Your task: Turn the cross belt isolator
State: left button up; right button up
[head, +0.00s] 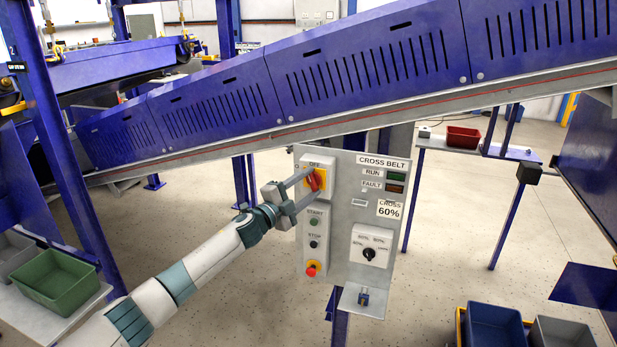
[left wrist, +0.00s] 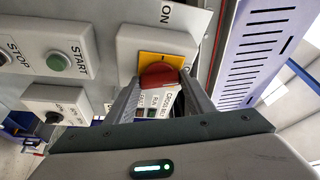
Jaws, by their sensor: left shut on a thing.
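The cross belt isolator (head: 316,180) is a red rotary handle on a yellow plate. It sits at the top left of the grey panel labelled CROSS BELT (head: 340,270), under an OFF label. My left gripper (head: 308,184) reaches it from the lower left, its fingers closed on the red handle. In the left wrist view the red handle (left wrist: 160,75) lies between the two fingertips (left wrist: 158,82), in front of the yellow plate. An ON label shows beside the isolator's box there. The handle looks tilted in the head view. My right gripper is not in view.
Below the isolator are the START button (head: 314,222), STOP button (head: 314,244) and a red emergency knob (head: 311,268). A black selector (head: 369,254) and RUN and FAULT lamps are to the right. The blue conveyor (head: 370,60) slopes above. Bins stand at both sides.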

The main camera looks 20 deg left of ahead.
pick_arm(q)
jog(key=shift+r+m+g+p, duration=0.25)
jog(key=shift+m+g+p, duration=0.05)
jog(key=shift+m+p, duration=0.6)
jog(key=shift+f+m+g+p, duration=0.25)
jog(key=shift+m+g+p, duration=0.15)
jog(key=shift+m+p, duration=0.55)
jog(key=o, duration=1.1)
jog(key=shift+c, duration=0.2)
jog(key=shift+s, duration=0.1)
jog(key=b+v, duration=0.6)
jog(key=v, duration=1.1)
jog(key=shift+b, duration=0.3)
